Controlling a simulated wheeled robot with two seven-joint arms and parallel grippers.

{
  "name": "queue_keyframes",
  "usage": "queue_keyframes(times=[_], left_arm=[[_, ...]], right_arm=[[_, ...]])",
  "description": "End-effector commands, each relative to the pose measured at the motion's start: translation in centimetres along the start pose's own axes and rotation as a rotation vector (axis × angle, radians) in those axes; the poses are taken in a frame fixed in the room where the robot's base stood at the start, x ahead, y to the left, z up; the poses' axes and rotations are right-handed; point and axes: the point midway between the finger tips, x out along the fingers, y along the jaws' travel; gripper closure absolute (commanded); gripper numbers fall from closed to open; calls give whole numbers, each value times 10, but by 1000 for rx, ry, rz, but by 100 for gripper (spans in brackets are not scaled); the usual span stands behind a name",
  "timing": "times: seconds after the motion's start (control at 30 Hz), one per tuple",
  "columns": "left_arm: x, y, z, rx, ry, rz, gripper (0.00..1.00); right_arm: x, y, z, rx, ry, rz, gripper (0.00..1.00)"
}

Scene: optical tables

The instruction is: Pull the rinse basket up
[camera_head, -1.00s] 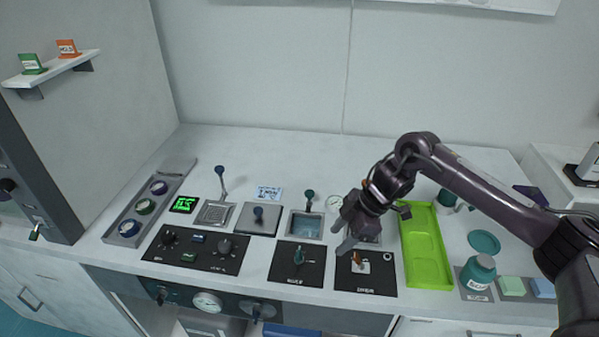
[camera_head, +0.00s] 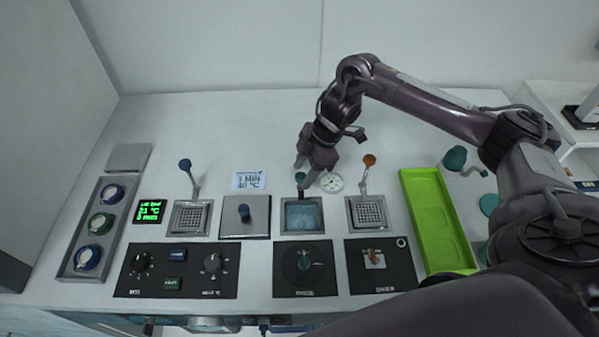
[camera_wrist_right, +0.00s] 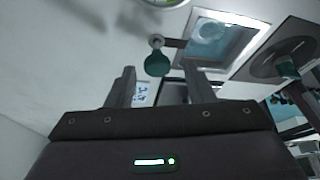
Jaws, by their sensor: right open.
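The rinse basket sits low in the water-filled basin (camera_head: 303,215), and its body is hard to make out under the water. Its handle rises at the back to a teal knob (camera_head: 300,178). My right gripper (camera_head: 305,171) is open and empty, with its fingers right by this knob. In the right wrist view the teal knob (camera_wrist_right: 158,64) appears between the two spread fingers, with a gap on either side. Whether the knob lies at fingertip depth, I cannot tell. My left gripper is not in view.
An orange-knobbed basket (camera_head: 369,212) stands right of the basin, and a blue-knobbed basket (camera_head: 189,217) further left. A lidded bath (camera_head: 244,216) is beside the basin. A round gauge (camera_head: 331,182) lies close behind it. A green tray (camera_head: 436,222) is at the right.

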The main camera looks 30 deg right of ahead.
Motion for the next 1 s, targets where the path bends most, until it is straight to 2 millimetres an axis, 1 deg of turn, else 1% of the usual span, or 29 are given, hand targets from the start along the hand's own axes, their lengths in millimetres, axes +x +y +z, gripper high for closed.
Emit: queue_keyframes(times=[0.1,0.2,0.33,0.5,0.53,0.7,0.9,1.0], left_arm=[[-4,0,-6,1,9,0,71],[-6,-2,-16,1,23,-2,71],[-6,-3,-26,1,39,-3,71],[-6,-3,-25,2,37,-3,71],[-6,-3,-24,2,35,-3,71],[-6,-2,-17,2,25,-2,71],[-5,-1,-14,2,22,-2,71],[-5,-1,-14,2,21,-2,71]], right_arm=[[15,0,-1,2,0,-2,52],[23,0,0,2,1,0,52],[27,0,0,1,0,0,52],[27,0,0,1,0,1,52],[27,0,0,1,0,1,53],[27,0,0,1,0,1,75],[27,0,0,1,0,1,100],[27,0,0,1,0,1,100]])
